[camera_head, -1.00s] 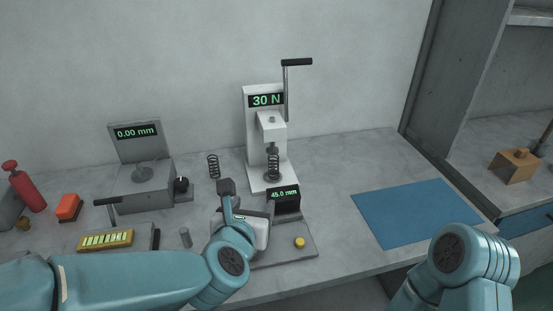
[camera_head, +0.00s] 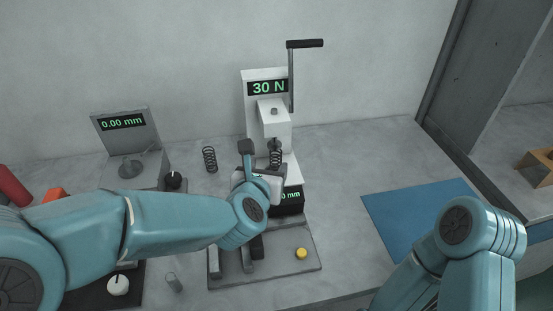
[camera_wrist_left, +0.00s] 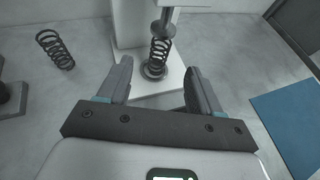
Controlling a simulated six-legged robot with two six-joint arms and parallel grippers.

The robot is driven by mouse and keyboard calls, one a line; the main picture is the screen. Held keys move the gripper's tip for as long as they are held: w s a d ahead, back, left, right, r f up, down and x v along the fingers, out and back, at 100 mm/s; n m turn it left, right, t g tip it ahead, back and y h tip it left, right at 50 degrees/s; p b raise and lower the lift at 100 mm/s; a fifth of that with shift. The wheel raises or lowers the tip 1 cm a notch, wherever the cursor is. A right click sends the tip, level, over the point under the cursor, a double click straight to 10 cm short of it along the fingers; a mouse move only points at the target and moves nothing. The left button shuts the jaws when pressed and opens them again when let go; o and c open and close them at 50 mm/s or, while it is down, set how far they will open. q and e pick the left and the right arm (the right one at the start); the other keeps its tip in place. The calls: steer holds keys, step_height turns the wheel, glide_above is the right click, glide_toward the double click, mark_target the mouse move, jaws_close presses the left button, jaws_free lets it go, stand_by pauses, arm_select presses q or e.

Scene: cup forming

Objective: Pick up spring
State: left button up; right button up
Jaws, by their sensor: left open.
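Two dark coil springs show. One spring (camera_head: 275,157) stands upright on the base of the white force tester, under its plunger. It also shows in the left wrist view (camera_wrist_left: 159,50). The other spring (camera_head: 210,160) stands on the bench to the left of the tester, and in the left wrist view (camera_wrist_left: 55,49) it is at the upper left. My left gripper (camera_head: 260,158) is open and empty in front of the tester. In the left wrist view its fingers (camera_wrist_left: 160,75) point toward the tester's spring, one either side of its line, with the spring beyond them. My right gripper is out of view.
The force tester (camera_head: 265,98) reads 30 N and has a lever (camera_head: 291,80). A gauge (camera_head: 125,122) reading 0.00 mm stands at left. A grey plate (camera_head: 280,272) with a yellow button (camera_head: 301,253) lies in front. A blue mat (camera_head: 410,210) lies at right.

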mark_target(274, 156)
arm_select(q)
steer(key=x, duration=0.3)
steer(key=shift+w+d+f, duration=0.1)
steer(key=shift+w+f, duration=0.05)
steer(key=shift+w, duration=0.05)
steer(key=shift+w+d+f, duration=0.1)
steer(key=shift+w+f, duration=0.05)
steer(key=shift+w, duration=0.35)
steer(key=p+x, duration=0.1)
steer(key=x, duration=0.4)
steer(key=shift+w+p, duration=0.2)
steer(key=shift+p, duration=0.1)
steer(key=c, duration=1.1)
